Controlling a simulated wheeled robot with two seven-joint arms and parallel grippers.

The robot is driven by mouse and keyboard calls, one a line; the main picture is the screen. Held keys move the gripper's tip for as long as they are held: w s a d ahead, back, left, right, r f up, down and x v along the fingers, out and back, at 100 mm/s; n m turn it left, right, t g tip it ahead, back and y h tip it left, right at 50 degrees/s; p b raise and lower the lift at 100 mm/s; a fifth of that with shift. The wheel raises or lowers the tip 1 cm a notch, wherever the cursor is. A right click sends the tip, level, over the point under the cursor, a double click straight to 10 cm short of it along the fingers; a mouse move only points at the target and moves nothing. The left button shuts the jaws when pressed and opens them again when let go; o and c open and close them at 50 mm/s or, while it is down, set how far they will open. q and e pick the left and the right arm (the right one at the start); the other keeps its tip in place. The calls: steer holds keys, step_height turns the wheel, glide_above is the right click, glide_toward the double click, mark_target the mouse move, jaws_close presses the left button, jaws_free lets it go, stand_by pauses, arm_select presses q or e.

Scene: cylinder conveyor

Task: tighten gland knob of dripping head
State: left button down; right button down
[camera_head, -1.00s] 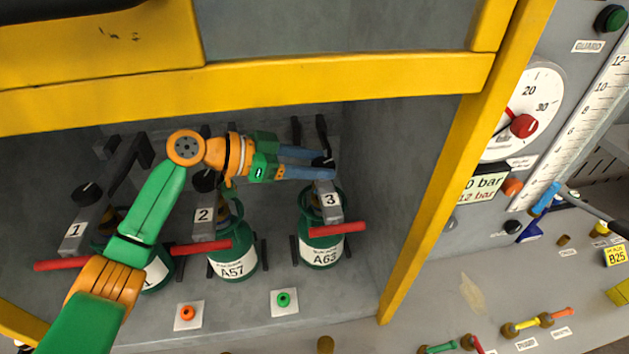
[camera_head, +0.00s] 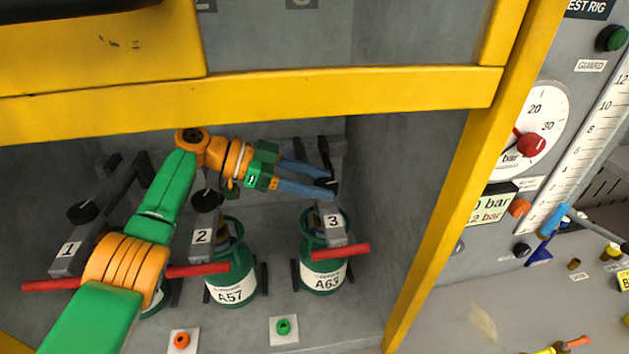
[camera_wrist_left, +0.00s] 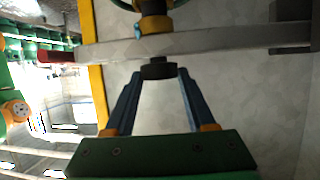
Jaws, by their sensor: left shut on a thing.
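Three grey heads numbered 1 (camera_head: 68,249), 2 (camera_head: 201,237) and 3 (camera_head: 333,222) stand in the bay, each with a black knob on top. My left gripper (camera_head: 330,183) is at head 3, shut on its black gland knob (camera_head: 325,190). The left wrist view shows the two blue fingers with this knob (camera_wrist_left: 158,68) between their tips, against the grey bar of the head (camera_wrist_left: 210,40). Green cylinders A57 (camera_head: 231,289) and A63 (camera_head: 320,276) stand under heads 2 and 3; the one at head 1 is mostly hidden by my arm. I cannot see any drip. My right gripper is not in view.
A yellow frame (camera_head: 270,100) crosses above my arm, and its post (camera_head: 440,210) bounds the bay on the right. Red levers (camera_head: 340,251) stick out from the heads. Orange (camera_head: 182,340) and green (camera_head: 284,327) buttons sit in front. A gauge (camera_head: 525,125) is at right.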

arm_select(q)
steer(key=shift+s+f, duration=0.1)
steer(key=shift+f, duration=0.2)
steer(key=c, duration=0.6)
jaws_free()
steer(key=o, duration=0.4)
steer(key=shift+c, duration=0.2)
steer(key=shift+d+r, duration=0.1)
steer(key=shift+d, duration=0.1)
step_height(320, 180, up, 3)
steer(key=shift+r, duration=0.1)
steer(key=b, duration=0.2)
steer(key=shift+s+b, duration=0.4)
steer(key=s+r+b, duration=0.7)
steer(key=s+r, duration=0.2)
steer(key=s, duration=0.4)
steer(key=shift+d+r, duration=0.15)
steer(key=shift+r, duration=0.25)
